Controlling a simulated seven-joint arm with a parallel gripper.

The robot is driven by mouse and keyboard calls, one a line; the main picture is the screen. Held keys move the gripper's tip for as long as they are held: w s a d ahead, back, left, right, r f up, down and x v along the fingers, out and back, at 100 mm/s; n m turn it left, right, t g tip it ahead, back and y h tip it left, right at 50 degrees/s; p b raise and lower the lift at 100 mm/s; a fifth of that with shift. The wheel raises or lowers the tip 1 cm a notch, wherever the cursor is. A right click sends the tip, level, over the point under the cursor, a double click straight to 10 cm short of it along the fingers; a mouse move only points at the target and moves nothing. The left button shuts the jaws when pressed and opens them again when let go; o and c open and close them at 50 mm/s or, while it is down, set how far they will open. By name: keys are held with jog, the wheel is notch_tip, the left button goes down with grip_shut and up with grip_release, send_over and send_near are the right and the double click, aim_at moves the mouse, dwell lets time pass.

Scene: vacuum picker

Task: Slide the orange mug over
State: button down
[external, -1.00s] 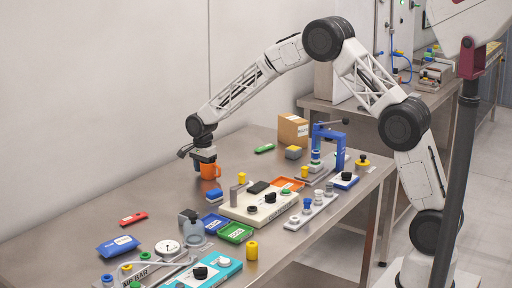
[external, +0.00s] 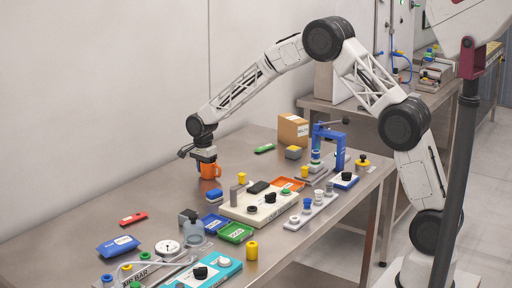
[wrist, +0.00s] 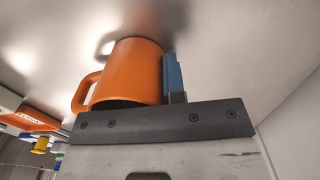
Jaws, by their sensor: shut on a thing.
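The orange mug (external: 211,171) is upright near the far left side of the steel table, at the end of my arm. My gripper (external: 205,161) is above it and shut on it. In the wrist view the mug (wrist: 130,72) fills the upper middle, its handle pointing left. One blue finger (wrist: 173,74) lies against the mug's right side; the other finger is hidden. I cannot tell whether the mug's base touches the table.
A blue block (external: 214,195) sits just in front of the mug. A beige fixture (external: 260,206), a green tray (external: 236,232) and a blue clamp stand (external: 340,150) crowd the right and front. A red tool (external: 133,218) lies left. Bare steel surrounds the mug toward the wall.

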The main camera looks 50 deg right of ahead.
aim_at(238, 158)
jog(key=shift+s+d+f, duration=0.1)
jog(key=shift+d, duration=4.9)
jog(key=shift+d+f, duration=0.1)
jog(key=shift+d, duration=4.85)
jog(key=c, duration=1.1)
grip_release()
jog(key=shift+r, duration=0.1)
jog(key=shift+r, duration=0.15)
notch_tip(238, 158, up, 8)
jog(key=shift+f, duration=0.25)
